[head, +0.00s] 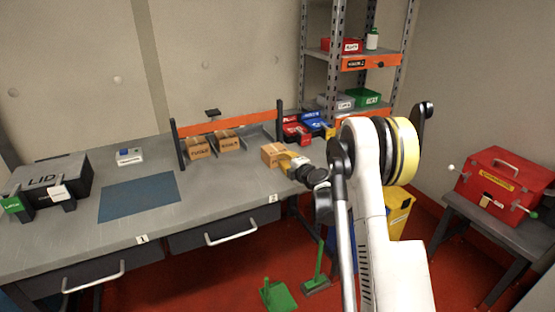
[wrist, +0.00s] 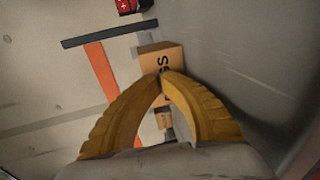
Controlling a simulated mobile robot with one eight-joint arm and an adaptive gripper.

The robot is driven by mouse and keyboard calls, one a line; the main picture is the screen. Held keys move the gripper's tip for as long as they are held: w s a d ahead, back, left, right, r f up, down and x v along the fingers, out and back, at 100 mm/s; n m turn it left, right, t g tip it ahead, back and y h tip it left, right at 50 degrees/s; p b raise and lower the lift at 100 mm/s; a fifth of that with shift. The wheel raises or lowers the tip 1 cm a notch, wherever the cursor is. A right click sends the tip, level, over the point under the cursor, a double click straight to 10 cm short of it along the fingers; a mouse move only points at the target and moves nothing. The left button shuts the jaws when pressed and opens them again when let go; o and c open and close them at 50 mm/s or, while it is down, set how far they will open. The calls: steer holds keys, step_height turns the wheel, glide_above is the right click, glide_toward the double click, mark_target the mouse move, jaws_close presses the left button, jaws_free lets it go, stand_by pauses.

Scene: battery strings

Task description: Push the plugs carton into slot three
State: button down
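The plugs carton (head: 272,154) is a small brown box on the bench, in front and to the right of the rack's third slot (head: 254,136). The slot looks empty. In the wrist view the carton (wrist: 160,60) stands just beyond my fingertips, with the letters "GS" showing on its face. My gripper (head: 287,162) is at the carton's right side in the head view. In the wrist view its yellow fingers (wrist: 163,76) meet at the tips with nothing between them. The tips overlap the carton's near face; I cannot tell if they touch it.
Two other cartons (head: 197,147) (head: 228,141) sit in the rack's left slots, under the orange rail (head: 228,122). Red bins (head: 297,132) and blue bins (head: 315,121) stand right of the rack.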

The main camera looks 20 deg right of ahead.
mark_target(275, 152)
steer(key=shift+w+r+b+x, duration=0.1)
steer(key=shift+r+b+x, duration=0.35)
steer(key=shift+x, duration=2.8)
steer(key=shift+w+r+b+x, duration=0.15)
steer(key=shift+r+x, duration=0.6)
steer(key=shift+x, duration=2.55)
steer(key=shift+w+r+b+x, duration=0.15)
steer(key=shift+r+x, duration=0.5)
steer(key=shift+x, duration=2.6)
steer(key=v, duration=0.4)
steer(key=f+v, duration=0.1)
steer(key=v, duration=0.3)
steer(key=f+v, duration=0.1)
steer(key=v, duration=0.4)
steer(key=shift+s+f, duration=0.2)
steer(key=shift+f, duration=0.05)
steer(key=shift+s+b, duration=0.3)
steer(key=shift+s, duration=0.25)
steer(key=shift+r, duration=0.1)
